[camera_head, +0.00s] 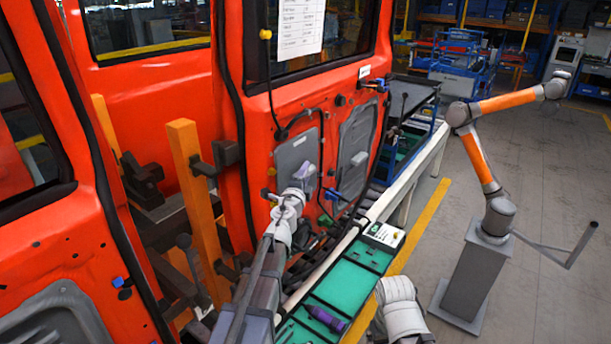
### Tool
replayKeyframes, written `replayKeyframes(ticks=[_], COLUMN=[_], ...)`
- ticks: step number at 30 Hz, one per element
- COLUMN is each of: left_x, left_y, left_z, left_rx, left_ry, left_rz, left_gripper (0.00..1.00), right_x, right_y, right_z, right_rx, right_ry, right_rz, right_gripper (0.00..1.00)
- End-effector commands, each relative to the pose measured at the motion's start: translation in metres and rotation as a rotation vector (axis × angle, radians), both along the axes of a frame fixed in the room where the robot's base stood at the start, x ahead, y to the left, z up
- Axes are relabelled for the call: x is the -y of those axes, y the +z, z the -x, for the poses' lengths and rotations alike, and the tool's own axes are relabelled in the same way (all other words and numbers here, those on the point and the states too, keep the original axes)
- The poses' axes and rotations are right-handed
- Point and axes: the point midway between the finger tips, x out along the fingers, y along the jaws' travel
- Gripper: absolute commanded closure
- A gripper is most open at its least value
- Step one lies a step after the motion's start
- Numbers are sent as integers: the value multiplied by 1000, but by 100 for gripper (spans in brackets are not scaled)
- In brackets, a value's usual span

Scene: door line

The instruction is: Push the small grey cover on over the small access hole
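The orange-red door stands in the middle, with a larger grey panel (357,150) and a smaller flat grey panel (290,153) on its lower inner face. My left gripper (302,180) is in front of the lower part of the smaller panel. A small pale grey piece (305,169) shows at its tip. I cannot tell whether this piece is the small cover, or whether the fingers grip it. The access hole is not clearly visible; the gripper and arm hide part of the door there. My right gripper does not show; only a pale arm part is at the bottom.
Cables hang on the door near my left gripper. A green-lined tray (350,285) with a purple tool (325,318) runs below the door. An orange post (193,200) stands left. An orange-and-grey robot arm (480,160) stands right, with open floor around it.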

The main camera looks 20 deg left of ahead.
Motion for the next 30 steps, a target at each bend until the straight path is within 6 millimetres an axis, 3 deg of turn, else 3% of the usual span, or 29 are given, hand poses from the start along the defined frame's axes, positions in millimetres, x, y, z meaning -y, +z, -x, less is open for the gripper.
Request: replayKeyframes(ticks=[4,14,30], left_x=[0,1,4], left_y=[0,0,0], left_z=[0,4,76], left_rx=[0,0,0], left_ry=[-1,-1,-1], left_rz=[0,0,0], left_gripper=[36,36,36], right_x=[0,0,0], right_y=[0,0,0], right_z=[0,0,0], right_rx=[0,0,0], right_ry=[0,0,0], right_rz=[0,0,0], right_gripper=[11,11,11])
